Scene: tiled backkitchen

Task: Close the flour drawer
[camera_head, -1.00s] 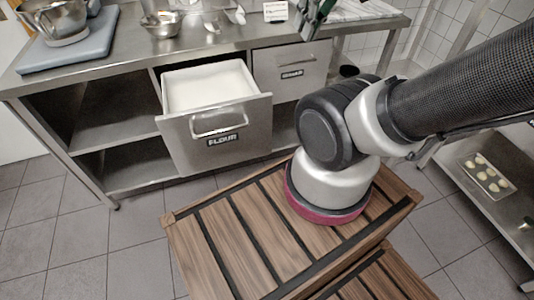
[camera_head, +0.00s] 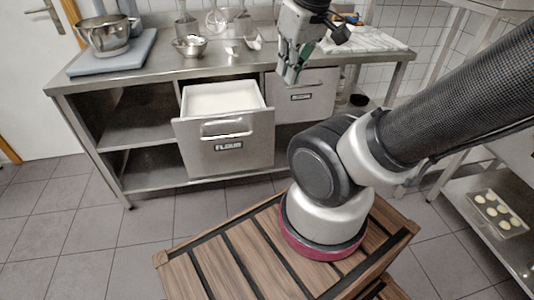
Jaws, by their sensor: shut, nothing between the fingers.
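The flour drawer (camera_head: 232,162) is a steel drawer with a black FLOUR label and a bar handle (camera_head: 228,134). It stands pulled out from under the steel worktop, and white flour (camera_head: 222,99) shows inside. My gripper (camera_head: 291,76) is shut and empty. In the picture it is above and to the right of the flour drawer, in front of the second drawer and the worktop edge. It appears apart from the flour drawer.
A closed second drawer (camera_head: 317,97) is to the right of the flour drawer. The worktop (camera_head: 150,70) holds a mixing bowl (camera_head: 108,36), a small bowl (camera_head: 190,45) and a cloth (camera_head: 365,38). Open shelves (camera_head: 140,135) lie left. A tray (camera_head: 497,214) sits on the right-hand shelf.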

